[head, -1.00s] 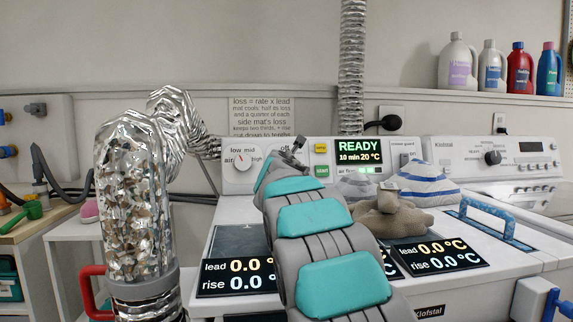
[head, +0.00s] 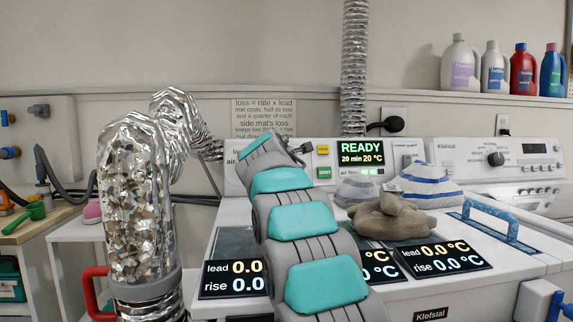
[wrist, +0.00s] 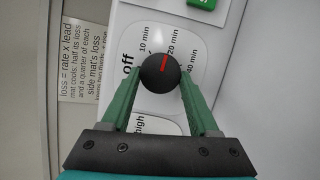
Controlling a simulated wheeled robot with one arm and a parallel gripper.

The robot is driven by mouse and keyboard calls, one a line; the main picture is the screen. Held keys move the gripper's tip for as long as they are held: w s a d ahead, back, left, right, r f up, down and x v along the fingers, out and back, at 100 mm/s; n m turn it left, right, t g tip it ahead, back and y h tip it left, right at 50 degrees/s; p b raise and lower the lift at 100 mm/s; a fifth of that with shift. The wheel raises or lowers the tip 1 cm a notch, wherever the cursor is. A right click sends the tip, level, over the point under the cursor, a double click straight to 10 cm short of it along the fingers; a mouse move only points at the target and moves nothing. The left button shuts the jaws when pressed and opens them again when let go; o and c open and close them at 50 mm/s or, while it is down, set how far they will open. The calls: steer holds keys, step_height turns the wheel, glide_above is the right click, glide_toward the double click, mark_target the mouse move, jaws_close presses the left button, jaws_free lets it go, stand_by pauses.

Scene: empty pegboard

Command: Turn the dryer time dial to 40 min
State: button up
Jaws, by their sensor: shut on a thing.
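The time dial (wrist: 162,76) is a round black knob with a red pointer line, on a white plate marked off, 10 min, 20 min and 40 min. The pointer is turned toward the 20 min side, short of the 40 min mark. My gripper (wrist: 161,72) has green fingers, one on each side of the knob, and is shut on it. The dryer display (head: 361,150) reads READY, 20 min 20 °C. In the head view my arm hides the dial and the gripper's fingers.
A green start button (head: 324,172) sits right of my arm. Lead and rise readouts (head: 445,257), a brown cloth bundle (head: 395,218) and a striped cloth (head: 430,182) are on the dryer top. A shiny foil duct (head: 140,215) stands at left, and a blue handle (head: 490,219) at right.

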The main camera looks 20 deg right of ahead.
steer(key=shift+a+f, duration=0.1)
stand_by(0.4)
steer(key=o, duration=1.4)
steer(key=shift+w, duration=0.1)
steer(key=shift+b+v, duration=0.55)
steer(key=shift+v, duration=3.35)
